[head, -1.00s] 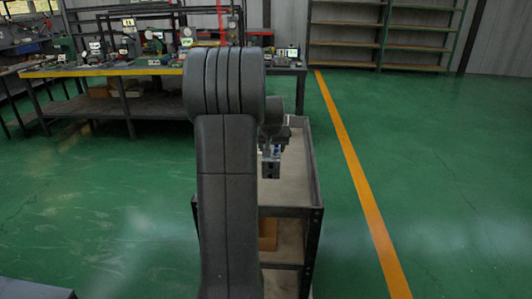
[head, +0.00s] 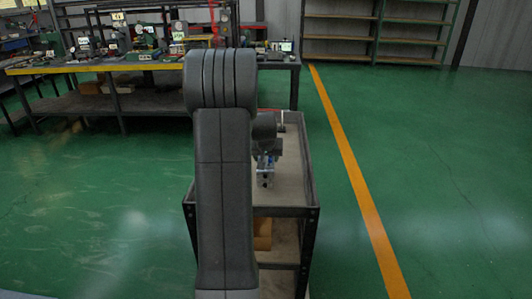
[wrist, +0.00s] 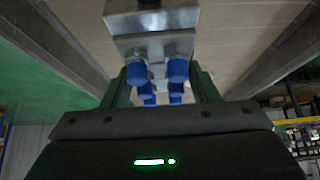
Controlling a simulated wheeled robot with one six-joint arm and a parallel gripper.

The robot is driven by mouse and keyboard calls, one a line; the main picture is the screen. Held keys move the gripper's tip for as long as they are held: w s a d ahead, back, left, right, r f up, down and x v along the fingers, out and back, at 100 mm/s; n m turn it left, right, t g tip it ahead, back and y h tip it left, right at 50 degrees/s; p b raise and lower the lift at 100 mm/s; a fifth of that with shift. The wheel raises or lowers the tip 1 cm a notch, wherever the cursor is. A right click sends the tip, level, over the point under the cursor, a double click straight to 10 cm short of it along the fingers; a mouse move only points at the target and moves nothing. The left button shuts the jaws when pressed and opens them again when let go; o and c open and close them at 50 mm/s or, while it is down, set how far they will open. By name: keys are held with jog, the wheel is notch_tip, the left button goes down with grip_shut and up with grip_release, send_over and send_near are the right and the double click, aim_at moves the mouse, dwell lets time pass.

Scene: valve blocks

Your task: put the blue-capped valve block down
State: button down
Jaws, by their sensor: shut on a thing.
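The valve block (wrist: 155,20) is silver metal with blue caps (wrist: 178,70) on its fittings, seen large at the top of the wrist view. My gripper (wrist: 160,82) is shut on it, with green fingers on both sides of the capped fittings. In the head view the block (head: 265,179) hangs below my gripper (head: 266,157), over the top of a cart (head: 292,185). My own arm hides the left part of the cart top. I cannot tell whether the block touches the surface.
The cart top has a raised dark rim and looks bare to the right of the block. A small upright object (head: 282,122) stands near its far end. A brown box (head: 262,234) sits on a lower shelf. A cluttered workbench (head: 110,66) stands behind.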

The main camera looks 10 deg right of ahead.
jog(key=shift+w+f, duration=0.1)
jog(key=shift+f, duration=1.1)
jog(key=shift+f, duration=0.15)
jog(key=c, duration=0.5)
grip_release()
jog(key=shift+f, duration=0.1)
jog(key=shift+r, duration=0.2)
jog(key=v, duration=1.2)
jog(key=shift+f, duration=0.15)
